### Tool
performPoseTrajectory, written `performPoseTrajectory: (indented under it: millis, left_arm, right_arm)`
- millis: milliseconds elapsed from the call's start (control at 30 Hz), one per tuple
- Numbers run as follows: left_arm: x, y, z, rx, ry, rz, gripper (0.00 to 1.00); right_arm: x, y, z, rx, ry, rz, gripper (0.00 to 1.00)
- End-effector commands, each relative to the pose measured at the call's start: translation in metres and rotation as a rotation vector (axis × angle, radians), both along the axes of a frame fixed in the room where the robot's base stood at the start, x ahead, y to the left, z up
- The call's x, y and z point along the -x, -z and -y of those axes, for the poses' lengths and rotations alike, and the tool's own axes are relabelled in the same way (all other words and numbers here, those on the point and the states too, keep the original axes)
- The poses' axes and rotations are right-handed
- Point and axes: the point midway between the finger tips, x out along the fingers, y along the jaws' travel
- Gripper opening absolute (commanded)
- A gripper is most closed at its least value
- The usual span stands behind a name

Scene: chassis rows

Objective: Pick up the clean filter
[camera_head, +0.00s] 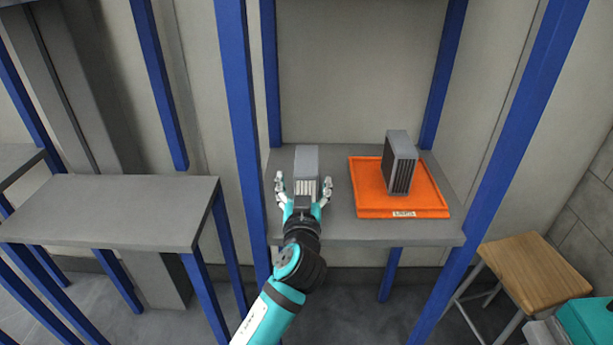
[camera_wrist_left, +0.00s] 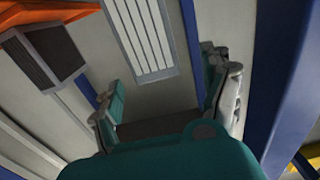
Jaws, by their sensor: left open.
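A grey box-shaped filter with a pale, light-slatted front, which looks like the clean filter (camera_head: 306,161), stands on the left part of the grey shelf (camera_head: 370,231). It also shows in the left wrist view (camera_wrist_left: 146,40), ahead of the fingers. My left gripper (camera_head: 304,190) is open, with its fingers spread to either side of the filter's near face. Whether the fingers touch it I cannot tell. A second filter with a dark-slatted front (camera_head: 400,165) stands on an orange tray (camera_head: 388,212) to the right. My right gripper is not in view.
Blue posts (camera_head: 238,110) rise on both sides of the shelf. Another grey shelf (camera_head: 110,205) is at the left, empty. A wooden stool (camera_head: 535,268) stands at the lower right, near a teal object (camera_head: 590,322). The orange tray leaves a narrow bare strip beside the pale filter.

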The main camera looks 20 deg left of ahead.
Motion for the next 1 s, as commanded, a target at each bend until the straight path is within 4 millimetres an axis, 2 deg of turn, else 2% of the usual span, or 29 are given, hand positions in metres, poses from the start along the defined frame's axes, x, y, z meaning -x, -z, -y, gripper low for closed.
performPoseTrajectory:
  millis: [100, 367, 600, 733, 933, 1000]
  left_arm:
    - [-0.017, -0.002, -0.005, -0.002, 0.0, 0.0, 0.81]
    - [-0.036, -0.003, -0.009, -0.002, -0.001, -0.001, 0.81]
    - [-0.069, -0.002, -0.016, -0.003, -0.001, -0.001, 0.81]
    - [-0.076, -0.001, -0.018, 0.0, 0.001, 0.0, 0.81]
    - [-0.076, 0.0, -0.018, 0.001, 0.001, 0.0, 0.81]
    - [-0.076, 0.0, -0.018, 0.001, 0.001, 0.0, 0.72]
  right_arm:
    - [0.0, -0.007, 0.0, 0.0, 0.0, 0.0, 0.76]
    - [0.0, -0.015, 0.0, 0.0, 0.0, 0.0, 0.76]
    - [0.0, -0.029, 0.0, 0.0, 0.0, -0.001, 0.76]
    - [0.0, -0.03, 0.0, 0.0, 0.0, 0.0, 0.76]
    - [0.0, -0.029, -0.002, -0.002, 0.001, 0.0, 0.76]
    - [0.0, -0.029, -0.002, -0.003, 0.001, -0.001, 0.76]
